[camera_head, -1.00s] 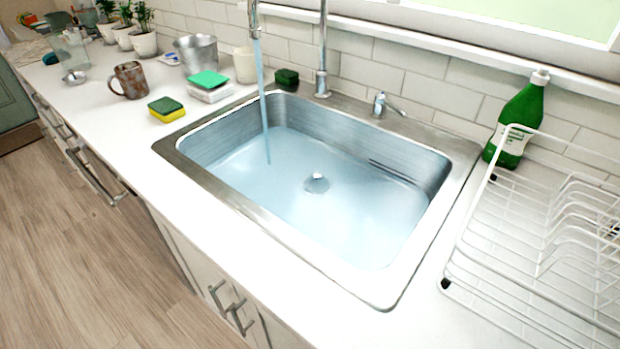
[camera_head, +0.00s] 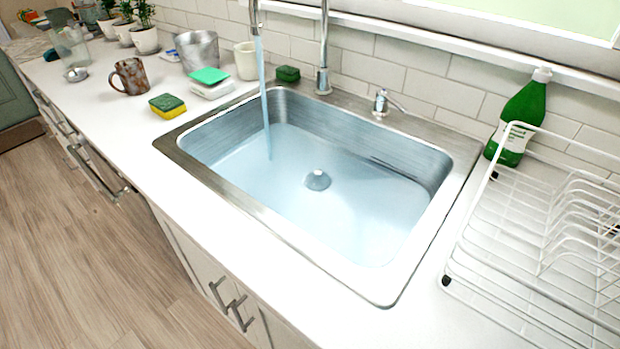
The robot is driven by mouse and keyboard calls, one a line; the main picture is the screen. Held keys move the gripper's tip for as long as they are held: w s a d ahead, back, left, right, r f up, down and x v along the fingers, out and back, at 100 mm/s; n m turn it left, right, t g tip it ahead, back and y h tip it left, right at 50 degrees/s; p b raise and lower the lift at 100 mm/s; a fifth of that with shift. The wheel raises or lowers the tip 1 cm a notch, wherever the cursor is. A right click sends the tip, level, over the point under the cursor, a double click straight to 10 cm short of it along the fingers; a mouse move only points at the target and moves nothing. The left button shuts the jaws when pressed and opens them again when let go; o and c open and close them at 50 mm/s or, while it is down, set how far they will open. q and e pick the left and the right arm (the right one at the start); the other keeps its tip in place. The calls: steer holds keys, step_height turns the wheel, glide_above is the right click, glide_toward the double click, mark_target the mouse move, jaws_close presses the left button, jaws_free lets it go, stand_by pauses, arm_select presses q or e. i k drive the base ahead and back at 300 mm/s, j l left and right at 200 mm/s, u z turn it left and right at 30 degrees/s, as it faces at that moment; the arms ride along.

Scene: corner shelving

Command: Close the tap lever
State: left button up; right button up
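The tap lever (camera_head: 386,103) is a small metal handle on the back rim of the steel sink (camera_head: 420,255), right of the tap. Its thin arm points to the right. The tap (camera_head: 323,50) is a tall metal pipe behind the sink, with its top out of view. Its spout end (camera_head: 254,20) hangs over the left part of the sink, and a stream of water (camera_head: 263,90) runs from it into the basin. Neither of my grippers is in view.
A white wire dish rack (camera_head: 540,240) and a green bottle (camera_head: 520,120) stand right of the sink. Sponges (camera_head: 167,106), a brown mug (camera_head: 130,77), a metal pot (camera_head: 197,52) and potted plants (camera_head: 144,38) stand to the left. The counter's front strip is clear.

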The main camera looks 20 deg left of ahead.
mark_target(382, 94)
steer(key=k, duration=0.45)
steer(key=i+j+u, duration=0.15)
steer(key=j, duration=0.2)
steer(key=j+u, duration=0.1)
steer(key=j, duration=0.3)
steer(key=i+j+u, duration=0.3)
steer(key=j, duration=0.35)
